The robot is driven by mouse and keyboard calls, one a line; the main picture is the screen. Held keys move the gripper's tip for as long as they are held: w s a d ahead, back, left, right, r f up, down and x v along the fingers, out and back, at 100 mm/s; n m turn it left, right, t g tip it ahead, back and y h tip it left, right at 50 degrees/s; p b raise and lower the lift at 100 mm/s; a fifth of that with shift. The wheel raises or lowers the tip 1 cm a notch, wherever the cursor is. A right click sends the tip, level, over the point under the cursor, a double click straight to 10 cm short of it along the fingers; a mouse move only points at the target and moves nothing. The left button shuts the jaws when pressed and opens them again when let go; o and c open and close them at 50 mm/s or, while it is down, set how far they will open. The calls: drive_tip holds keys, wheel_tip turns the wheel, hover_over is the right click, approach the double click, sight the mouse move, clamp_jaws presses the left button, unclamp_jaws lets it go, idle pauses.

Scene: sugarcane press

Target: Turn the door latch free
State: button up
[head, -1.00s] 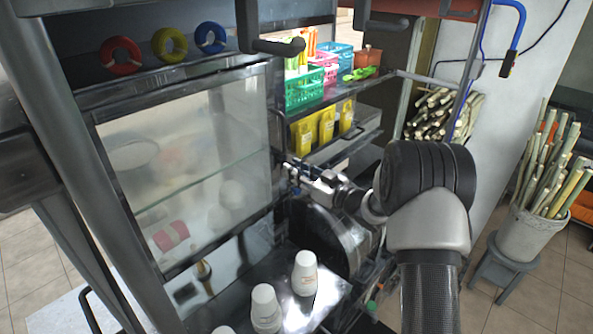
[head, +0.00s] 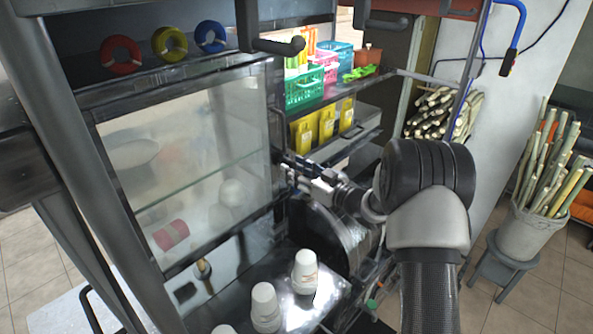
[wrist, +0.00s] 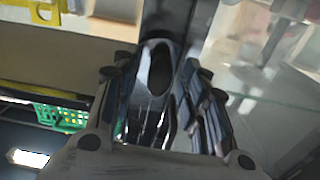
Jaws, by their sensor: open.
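The glass door (head: 190,160) of the cabinet stands upright in its dark frame, at the left in the head view; its pane also shows at the right in the wrist view (wrist: 275,75). My gripper (head: 292,172) is at the door's right edge, at about mid height. In the wrist view its fingers (wrist: 160,100) are apart, on both sides of a dark, shiny, rounded piece on the dark upright. This piece may be the latch (wrist: 160,68); I cannot tell whether the fingers touch it. In the head view my gripper hides the latch area.
White cups (head: 304,272) stand upside down on the metal counter below the door. A shelf to the right holds a green basket (head: 304,88) and yellow packets (head: 327,124). A dark wheel (head: 325,235) is just below my gripper. A bucket of cane (head: 530,232) stands far right.

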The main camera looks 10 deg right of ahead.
drive_tip(key=v, duration=1.2)
idle(0.3)
